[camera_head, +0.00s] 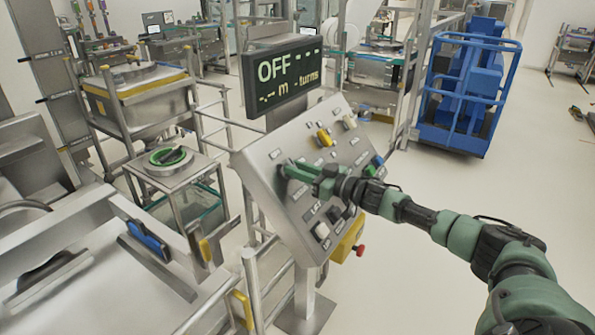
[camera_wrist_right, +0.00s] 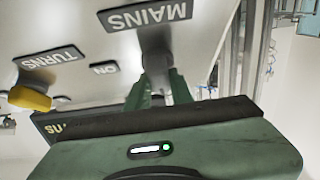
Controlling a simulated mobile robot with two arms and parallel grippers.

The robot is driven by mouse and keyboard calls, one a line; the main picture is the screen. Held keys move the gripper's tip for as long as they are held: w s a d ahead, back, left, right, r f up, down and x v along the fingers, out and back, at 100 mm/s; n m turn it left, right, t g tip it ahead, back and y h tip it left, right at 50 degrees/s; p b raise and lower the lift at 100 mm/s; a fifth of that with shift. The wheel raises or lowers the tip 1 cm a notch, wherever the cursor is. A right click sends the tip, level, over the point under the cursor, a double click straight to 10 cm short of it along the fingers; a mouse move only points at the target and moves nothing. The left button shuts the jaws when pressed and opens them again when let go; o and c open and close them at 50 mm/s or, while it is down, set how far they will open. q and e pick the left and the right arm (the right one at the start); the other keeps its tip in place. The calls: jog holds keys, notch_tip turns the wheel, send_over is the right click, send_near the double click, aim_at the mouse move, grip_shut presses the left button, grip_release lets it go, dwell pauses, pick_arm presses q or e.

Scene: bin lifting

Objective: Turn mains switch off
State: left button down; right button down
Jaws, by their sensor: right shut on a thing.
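The tilted grey control panel (camera_head: 262,185) stands in the middle of the head view. My right gripper (camera_head: 292,170) reaches it from the right, its fingertips at the panel's left part. In the right wrist view the MAINS label (camera_wrist_right: 146,15) is upside down, with the dark mains switch (camera_wrist_right: 156,62) beside it. The right gripper (camera_wrist_right: 160,90) is shut on this switch, one finger on each side. The fingers partly hide the switch, so its exact turn angle is hard to tell. The display (camera_head: 280,75) above the panel reads OFF with dashes. My left gripper is not in view.
A yellow knob (camera_head: 324,137) sits higher on the panel, and other knobs and buttons lie close to my right gripper. A red button (camera_head: 359,250) sticks out below. Metal carts and rails crowd the left. A blue lift (camera_head: 462,100) stands behind right; the floor before it is clear.

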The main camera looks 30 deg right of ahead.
jog(key=c, duration=1.2)
grip_release()
jog(key=shift+c, duration=0.2)
jog(key=shift+s+d+f, duration=0.15)
jog(key=shift+s+d, duration=0.05)
jog(key=shift+s, duration=0.25)
jog(key=b+v, duration=0.2)
jog(key=v, duration=0.4)
jog(key=shift+s, duration=0.4)
jog(key=shift+d, duration=0.15)
